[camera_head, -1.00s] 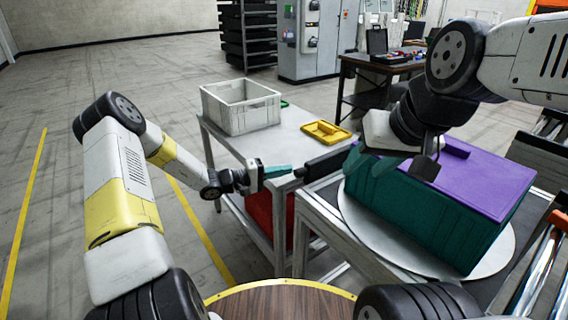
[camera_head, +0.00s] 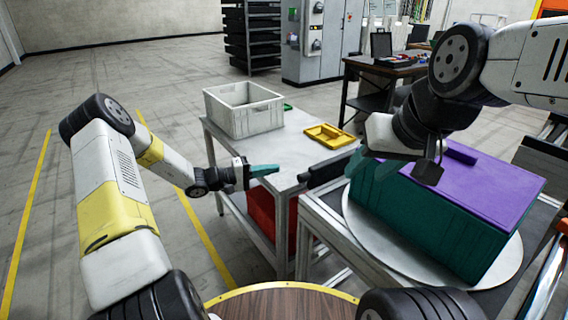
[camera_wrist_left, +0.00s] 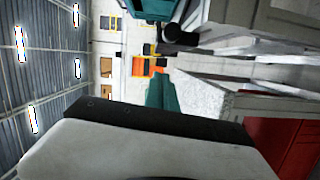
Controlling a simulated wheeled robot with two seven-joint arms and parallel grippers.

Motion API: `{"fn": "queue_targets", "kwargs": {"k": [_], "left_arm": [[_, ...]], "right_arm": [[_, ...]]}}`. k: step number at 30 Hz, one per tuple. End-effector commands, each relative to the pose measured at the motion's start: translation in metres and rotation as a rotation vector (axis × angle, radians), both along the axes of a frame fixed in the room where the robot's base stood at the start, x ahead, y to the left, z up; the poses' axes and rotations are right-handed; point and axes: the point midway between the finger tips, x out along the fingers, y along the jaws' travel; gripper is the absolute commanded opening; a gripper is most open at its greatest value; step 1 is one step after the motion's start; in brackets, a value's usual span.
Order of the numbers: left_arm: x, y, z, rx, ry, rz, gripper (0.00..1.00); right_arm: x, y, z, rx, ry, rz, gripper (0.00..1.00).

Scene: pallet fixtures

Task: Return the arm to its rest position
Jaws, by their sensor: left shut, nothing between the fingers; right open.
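My left gripper (camera_head: 264,170) is shut and empty. Its teal fingers point right, in front of the near edge of the grey table. In the left wrist view the teal fingers (camera_wrist_left: 161,97) show pressed together, with nothing between them. My right gripper (camera_head: 374,170) has teal fingers and hangs at the near left side of the teal crate with the purple lid (camera_head: 470,185). The fingers blend with the crate's colour, so whether they touch it is hard to tell.
A grey table (camera_head: 285,146) carries a white-grey bin (camera_head: 243,112) and a yellow tray (camera_head: 330,135). A red container (camera_head: 262,215) is on its lower level. The teal crate rests on a round plate (camera_head: 385,250). The floor at left is clear.

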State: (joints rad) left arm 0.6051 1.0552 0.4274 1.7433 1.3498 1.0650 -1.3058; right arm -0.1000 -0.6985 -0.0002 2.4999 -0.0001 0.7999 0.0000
Motion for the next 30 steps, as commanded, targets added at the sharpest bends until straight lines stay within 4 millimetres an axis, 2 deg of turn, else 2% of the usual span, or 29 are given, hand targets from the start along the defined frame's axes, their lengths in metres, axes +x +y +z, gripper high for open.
{"fn": "queue_targets", "kwargs": {"k": [1, 6, 12, 16, 19, 24, 30], "left_arm": [[-0.004, 0.012, 0.001, 0.001, -0.001, 0.004, 0.00], [-0.017, 0.041, 0.003, -0.001, -0.001, 0.002, 0.00], [-0.024, 0.058, 0.005, 0.002, -0.002, -0.004, 0.00], [-0.035, 0.050, 0.018, 0.052, 0.006, -0.055, 0.00], [-0.054, 0.035, 0.039, 0.146, 0.024, -0.138, 0.00], [-0.103, 0.014, 0.078, 0.383, 0.071, -0.278, 0.00], [-0.162, 0.009, 0.119, 0.671, 0.102, -0.348, 0.00]], "right_arm": [[0.000, 0.000, 0.001, 0.000, -0.002, 0.000, 0.43], [0.000, 0.000, 0.000, 0.000, -0.001, 0.000, 0.43], [0.000, 0.000, 0.000, 0.000, -0.001, 0.000, 0.43], [0.000, 0.000, 0.000, 0.000, -0.001, 0.000, 0.43], [0.000, 0.000, 0.000, 0.000, -0.001, 0.000, 0.43], [0.000, 0.000, 0.000, 0.000, -0.001, 0.000, 0.43], [0.000, 0.000, 0.000, 0.000, -0.001, 0.000, 0.43]]}}
